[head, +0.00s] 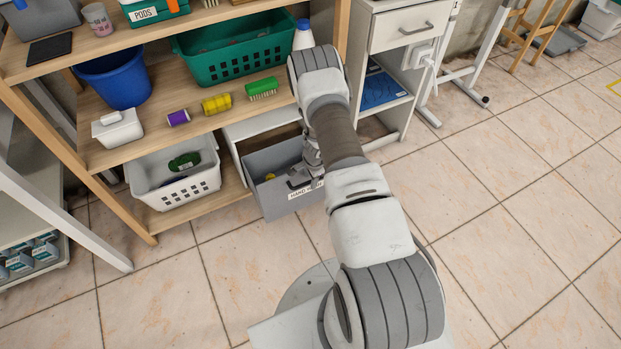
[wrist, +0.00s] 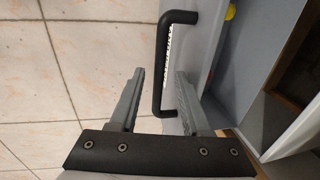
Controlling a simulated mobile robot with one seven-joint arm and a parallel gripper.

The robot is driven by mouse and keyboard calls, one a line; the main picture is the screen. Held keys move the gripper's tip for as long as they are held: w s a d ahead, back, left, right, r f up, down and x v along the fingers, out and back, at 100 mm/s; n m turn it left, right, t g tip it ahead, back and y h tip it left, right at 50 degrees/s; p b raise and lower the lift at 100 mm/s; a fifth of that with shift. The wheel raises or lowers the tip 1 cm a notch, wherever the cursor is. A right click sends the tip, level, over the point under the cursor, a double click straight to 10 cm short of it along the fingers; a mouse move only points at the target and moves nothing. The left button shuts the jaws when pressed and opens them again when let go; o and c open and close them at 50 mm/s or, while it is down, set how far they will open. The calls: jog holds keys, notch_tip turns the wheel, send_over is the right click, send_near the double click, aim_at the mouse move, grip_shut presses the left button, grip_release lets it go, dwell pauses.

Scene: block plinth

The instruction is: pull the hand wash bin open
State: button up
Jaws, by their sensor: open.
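The hand wash bin (head: 292,203) is a grey drawer with a white label on its front, low in the shelf unit. It stands partly out of its white housing (head: 262,127), and its open top shows. In the wrist view the bin's front (wrist: 205,45) carries a black bar handle (wrist: 162,65). My gripper (head: 306,176) is at the bin's front; my arm hides part of the bin. In the wrist view my gripper (wrist: 160,75) is open, with one finger on each side of the handle and gaps visible. A small yellow thing (head: 270,176) lies inside the bin.
A white basket (head: 180,190) stands left of the bin on the low shelf. Shelves above hold a blue bucket (head: 118,80), a green basket (head: 238,62) and small items. A white drawer cabinet (head: 398,30) stands to the right. The tiled floor (head: 500,220) is clear in front.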

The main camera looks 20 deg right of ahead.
jog(key=s+r+p, duration=0.3)
jog(key=r+p, duration=0.2)
jog(key=r, duration=1.2)
jog(key=shift+s, duration=0.15)
jog(key=a+r+n+t+y, duration=0.1)
jog(key=a+r+n, duration=0.35)
jog(key=r, duration=0.95)
jog(key=a+r+n+t+y, duration=0.1)
jog(key=a+r+n, duration=0.4)
jog(key=r, duration=1)
jog(key=s+a+r+n, duration=0.3)
jog(key=s+a+r, duration=0.2)
jog(key=s+r, duration=0.55)
jog(key=s+r+n+t+h, duration=0.1)
jog(key=s+r+n, duration=0.2)
jog(key=s, duration=0.4)
jog(key=s+r+n+h, duration=0.1)
jog(key=s+r+n, duration=0.15)
jog(key=s, duration=0.35)
notch_tip(320, 180, up, 17)
jog(key=p, duration=1.7)
jog(key=shift+s+d, duration=0.3)
jog(key=shift+s, duration=0.1)
